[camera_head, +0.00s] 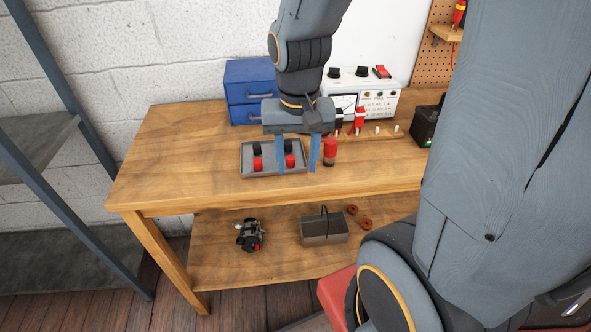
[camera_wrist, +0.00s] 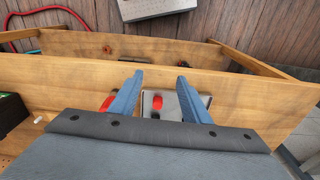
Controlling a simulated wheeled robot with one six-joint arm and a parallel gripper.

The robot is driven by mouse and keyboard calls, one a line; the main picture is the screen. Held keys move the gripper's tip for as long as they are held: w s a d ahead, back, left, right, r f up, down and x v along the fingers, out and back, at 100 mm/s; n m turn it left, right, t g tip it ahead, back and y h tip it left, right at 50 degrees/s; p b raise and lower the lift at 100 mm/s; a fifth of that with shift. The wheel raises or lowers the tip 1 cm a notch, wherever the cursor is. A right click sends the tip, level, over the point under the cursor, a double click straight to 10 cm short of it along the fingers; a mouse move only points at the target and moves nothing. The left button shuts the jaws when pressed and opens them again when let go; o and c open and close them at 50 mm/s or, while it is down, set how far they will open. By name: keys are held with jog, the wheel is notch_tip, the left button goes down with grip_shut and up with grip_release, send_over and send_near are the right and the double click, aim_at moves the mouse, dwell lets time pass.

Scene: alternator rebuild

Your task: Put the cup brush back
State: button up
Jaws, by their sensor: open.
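I cannot tell for sure which thing is the cup brush. A red-topped cylinder with a brownish base (camera_head: 330,147) stands upright on the bench, just right of my gripper; its red part also shows left of the fingers in the wrist view (camera_wrist: 107,103). My gripper (camera_head: 297,170) is open, fingers pointing down over the right part of a grey tray (camera_head: 246,168), with nothing held. The tray holds red and black round pieces (camera_head: 257,157). In the wrist view, a red piece (camera_wrist: 157,102) shows between the fingers (camera_wrist: 158,76).
Behind are a blue drawer box (camera_head: 236,90), a white meter panel (camera_head: 376,100) and a wooden strip (camera_head: 385,136) with red-and-black pieces and white pegs. A dark box (camera_head: 425,125) stands right. The bench's left part (camera_head: 170,150) is clear. The lower shelf holds a grey box (camera_head: 325,232).

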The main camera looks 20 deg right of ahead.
jog(key=s+n, duration=0.1)
jog(key=n, duration=0.1)
jog(key=a+f+n, duration=0.1)
jog(key=shift+s+f+n, duration=0.15)
jog(key=shift+s+n, duration=0.25)
